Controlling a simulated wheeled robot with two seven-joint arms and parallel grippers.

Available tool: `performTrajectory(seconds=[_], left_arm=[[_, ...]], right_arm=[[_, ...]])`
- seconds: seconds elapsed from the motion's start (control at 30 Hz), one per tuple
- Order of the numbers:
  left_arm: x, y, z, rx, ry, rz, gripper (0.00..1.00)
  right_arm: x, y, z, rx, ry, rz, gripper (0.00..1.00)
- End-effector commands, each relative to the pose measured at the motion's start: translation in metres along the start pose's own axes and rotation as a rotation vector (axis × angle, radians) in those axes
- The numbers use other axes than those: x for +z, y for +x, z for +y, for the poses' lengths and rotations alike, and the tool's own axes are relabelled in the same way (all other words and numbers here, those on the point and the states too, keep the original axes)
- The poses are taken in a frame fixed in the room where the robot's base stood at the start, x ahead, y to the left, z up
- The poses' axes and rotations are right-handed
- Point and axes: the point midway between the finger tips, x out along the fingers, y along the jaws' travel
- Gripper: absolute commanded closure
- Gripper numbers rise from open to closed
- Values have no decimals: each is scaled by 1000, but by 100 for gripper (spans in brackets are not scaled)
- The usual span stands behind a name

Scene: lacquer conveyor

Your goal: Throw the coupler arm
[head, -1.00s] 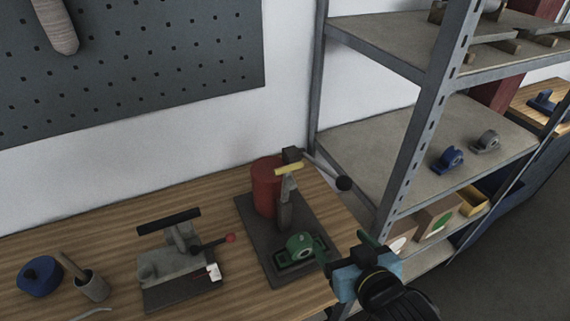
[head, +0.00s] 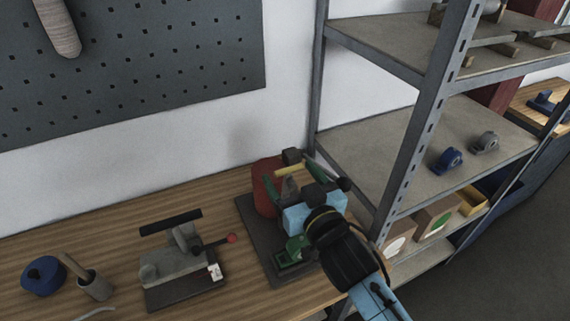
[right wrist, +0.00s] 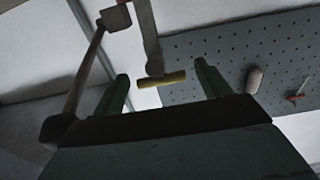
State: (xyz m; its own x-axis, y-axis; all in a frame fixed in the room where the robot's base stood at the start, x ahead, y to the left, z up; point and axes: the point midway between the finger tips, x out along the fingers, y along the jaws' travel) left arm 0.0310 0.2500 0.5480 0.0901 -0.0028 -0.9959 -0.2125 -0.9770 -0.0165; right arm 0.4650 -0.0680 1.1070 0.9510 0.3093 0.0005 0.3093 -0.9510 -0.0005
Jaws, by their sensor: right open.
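A bench device stands on a dark base plate (head: 250,232), with a red cylinder (head: 262,172), a dark block on top (head: 291,155) and a yellow bar (head: 290,170). An arm with a dark ball knob (head: 345,184), apparently the coupler arm, slants down to the right from the block; the right wrist view shows its rod (right wrist: 84,75) left of my fingers. My right gripper (head: 291,172) is open in front of the device, its green fingers pointing up. In the wrist view the yellow bar (right wrist: 162,79) shows between the fingertips, without visible contact. A green part (head: 290,252) is partly hidden by my gripper.
Left on the bench are a grey fixture (head: 175,262) with a red-knobbed lever, a cup (head: 95,285) and a blue round item (head: 42,276). A metal shelf (head: 420,150) stands close on the right. A pegboard (head: 150,70) hangs behind.

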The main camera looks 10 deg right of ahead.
Motion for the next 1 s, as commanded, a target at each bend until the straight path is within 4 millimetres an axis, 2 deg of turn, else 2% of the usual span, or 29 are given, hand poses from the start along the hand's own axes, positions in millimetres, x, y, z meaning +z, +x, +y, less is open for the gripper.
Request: performTrajectory(seconds=[0.1,0.23,0.6,1.0], left_arm=[[0,-1,0,0,0,0,64],[-1,-2,0,0,0,1,64],[-1,-2,0,0,1,2,64],[-1,-2,0,0,1,2,64]], right_arm=[[-1,19,0,0,-1,1,24],[0,31,0,1,-1,0,24],[0,36,0,0,0,-1,24],[0,36,0,0,0,-1,75]])
